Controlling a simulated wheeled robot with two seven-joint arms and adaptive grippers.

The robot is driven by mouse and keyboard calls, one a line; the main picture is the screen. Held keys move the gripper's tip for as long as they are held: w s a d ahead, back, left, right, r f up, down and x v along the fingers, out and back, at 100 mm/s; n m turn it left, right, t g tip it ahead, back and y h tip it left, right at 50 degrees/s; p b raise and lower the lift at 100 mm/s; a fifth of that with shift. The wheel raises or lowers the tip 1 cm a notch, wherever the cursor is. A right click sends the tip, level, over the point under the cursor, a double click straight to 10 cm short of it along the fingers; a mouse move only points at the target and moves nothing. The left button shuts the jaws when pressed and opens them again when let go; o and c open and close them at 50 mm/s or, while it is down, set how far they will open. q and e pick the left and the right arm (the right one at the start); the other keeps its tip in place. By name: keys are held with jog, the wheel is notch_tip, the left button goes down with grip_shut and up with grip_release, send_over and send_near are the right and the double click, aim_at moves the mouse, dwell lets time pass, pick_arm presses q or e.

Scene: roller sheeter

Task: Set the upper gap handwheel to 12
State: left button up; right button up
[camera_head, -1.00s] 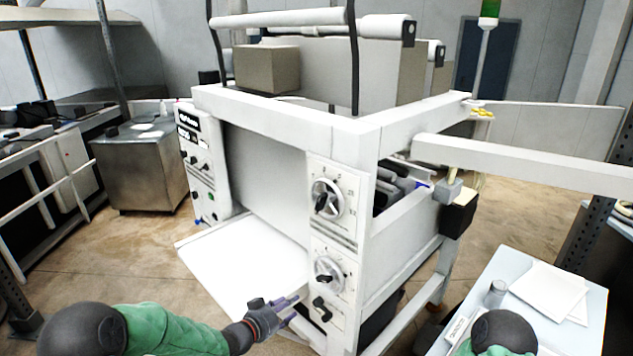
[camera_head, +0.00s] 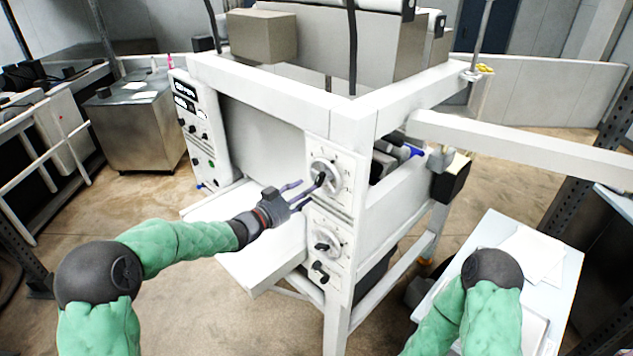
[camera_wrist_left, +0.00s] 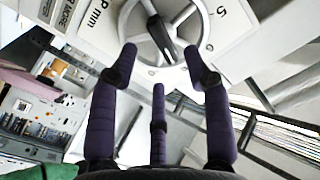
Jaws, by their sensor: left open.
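The upper gap handwheel (camera_head: 325,175) is a silver wheel with a black handle on a white dial plate, high on the machine's front right post. A lower handwheel (camera_head: 325,243) sits below it. My left gripper (camera_head: 309,185) is open, its purple fingers pointing at the upper wheel. In the left wrist view the fingers (camera_wrist_left: 160,80) are spread just in front of the wheel (camera_wrist_left: 158,30) and its black handle (camera_wrist_left: 161,38); I cannot tell whether they touch. The dial reading is not legible. My right gripper is not in view.
The white roller machine frame (camera_head: 270,98) fills the middle, with a white tray (camera_head: 265,255) jutting out at its front. A light table (camera_head: 560,285) with papers stands at the right. A metal cabinet (camera_head: 137,135) stands at the left.

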aim_at(317, 184)
pick_arm(q)
jog(key=shift+p+x, duration=0.5)
jog(key=shift+x, duration=2.25)
grip_shut()
